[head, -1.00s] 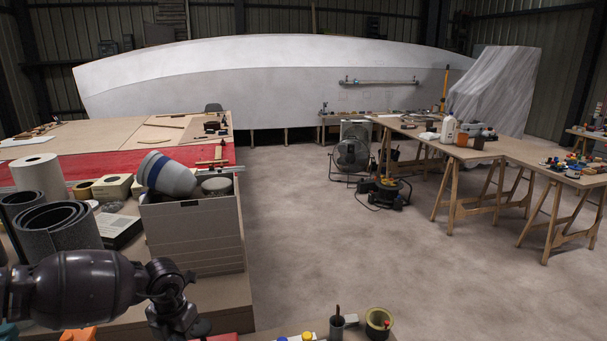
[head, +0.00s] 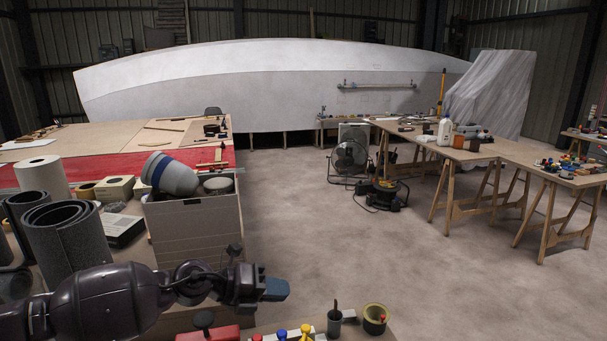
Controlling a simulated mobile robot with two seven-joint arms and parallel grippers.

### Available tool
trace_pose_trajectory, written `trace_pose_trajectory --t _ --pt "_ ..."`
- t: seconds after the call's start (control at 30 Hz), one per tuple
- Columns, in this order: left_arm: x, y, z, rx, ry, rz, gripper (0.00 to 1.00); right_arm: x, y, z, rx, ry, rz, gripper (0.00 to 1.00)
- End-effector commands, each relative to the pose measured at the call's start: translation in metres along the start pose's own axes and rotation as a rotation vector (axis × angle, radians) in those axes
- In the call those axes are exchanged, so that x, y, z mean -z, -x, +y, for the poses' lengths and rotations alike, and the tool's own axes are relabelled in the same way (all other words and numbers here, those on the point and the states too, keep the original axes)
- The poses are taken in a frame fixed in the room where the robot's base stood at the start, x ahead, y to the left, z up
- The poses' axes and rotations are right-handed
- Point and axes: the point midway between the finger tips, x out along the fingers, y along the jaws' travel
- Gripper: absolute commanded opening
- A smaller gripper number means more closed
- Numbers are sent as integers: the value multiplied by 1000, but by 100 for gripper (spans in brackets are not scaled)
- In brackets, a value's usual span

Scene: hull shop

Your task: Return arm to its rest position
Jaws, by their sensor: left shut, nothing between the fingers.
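My left arm comes in from the lower left. Its gripper (head: 274,289) points right, with blue-grey fingertips, and is shut and empty. It is in front of the grey box (head: 195,232) and above the front bench with small items. My right gripper is not in the head view.
On the front bench are a red case (head: 208,333), a dark cup (head: 334,322) and a tape roll (head: 375,319). Grey rolls (head: 64,238) and a white roll (head: 41,178) stand at left. A fan (head: 348,159) and trestle tables (head: 470,153) stand beyond open floor.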

Motion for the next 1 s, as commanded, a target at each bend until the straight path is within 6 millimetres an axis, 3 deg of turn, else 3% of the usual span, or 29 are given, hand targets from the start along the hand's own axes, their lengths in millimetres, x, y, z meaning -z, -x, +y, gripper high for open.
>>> trace_pose_trajectory --t 0.1,0.17,0.37,0.67,0.87,1.0 --pt "0 -10 -27 211 222 -161 0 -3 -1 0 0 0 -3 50" --pt "-3 -9 -31 287 335 -239 0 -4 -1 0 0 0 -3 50" --pt "-7 10 -15 454 715 -468 0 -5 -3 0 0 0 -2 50" --pt "21 55 64 564 1257 -744 0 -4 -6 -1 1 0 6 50" --pt "65 90 127 610 1574 -899 0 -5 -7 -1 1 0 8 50" --pt "107 116 168 646 1758 -1004 0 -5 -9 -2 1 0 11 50"
